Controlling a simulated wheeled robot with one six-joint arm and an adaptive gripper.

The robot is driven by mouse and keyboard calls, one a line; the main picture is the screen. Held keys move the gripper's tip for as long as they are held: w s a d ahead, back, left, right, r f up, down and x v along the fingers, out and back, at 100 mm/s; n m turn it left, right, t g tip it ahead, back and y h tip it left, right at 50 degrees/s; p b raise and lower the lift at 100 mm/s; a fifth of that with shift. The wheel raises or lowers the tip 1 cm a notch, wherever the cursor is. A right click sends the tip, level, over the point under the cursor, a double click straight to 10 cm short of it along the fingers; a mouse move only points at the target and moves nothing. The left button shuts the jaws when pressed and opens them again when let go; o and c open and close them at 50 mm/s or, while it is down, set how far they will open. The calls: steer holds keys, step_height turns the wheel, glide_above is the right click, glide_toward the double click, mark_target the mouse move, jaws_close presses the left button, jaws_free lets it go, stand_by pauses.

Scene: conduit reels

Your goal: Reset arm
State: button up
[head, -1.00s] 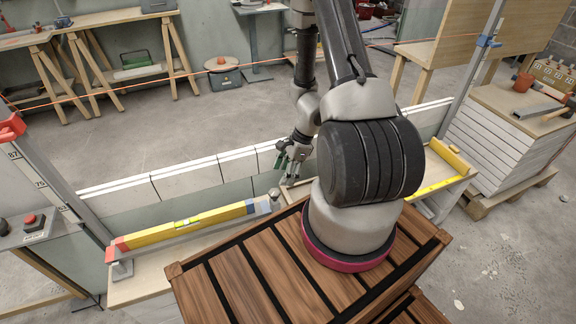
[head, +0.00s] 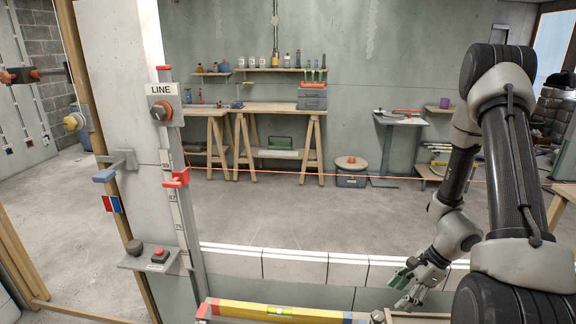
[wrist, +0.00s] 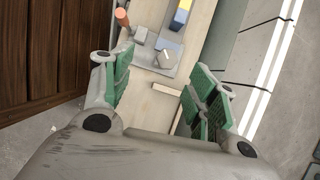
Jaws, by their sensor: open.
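A yellow level (head: 260,311) lies along the bottom of the head view, just left of my gripper. A white block wall (head: 290,266) runs behind it. A post with a LINE dial (head: 160,110) stands at left, and an orange string (head: 300,172) crosses the room.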

steer(key=s+r+n+t+h, duration=0.1)
steer(key=s+r+n, duration=0.3)
steer(key=r, duration=0.9)
steer(key=s+r+n+t+h, duration=0.1)
steer(key=s+r+n, duration=0.3)
steer(key=r+n, duration=0.5)
steer(key=s+a+r+n+t+h, duration=0.1)
steer(key=s+r+n+h, duration=0.2)
steer(key=r, duration=1.4)
steer(key=s+n, duration=0.1)
steer(key=n, duration=0.2)
steer(key=shift+s+r+n+t, duration=0.2)
steer(key=shift+s+n+t, duration=0.1)
steer(key=shift+s, duration=0.1)
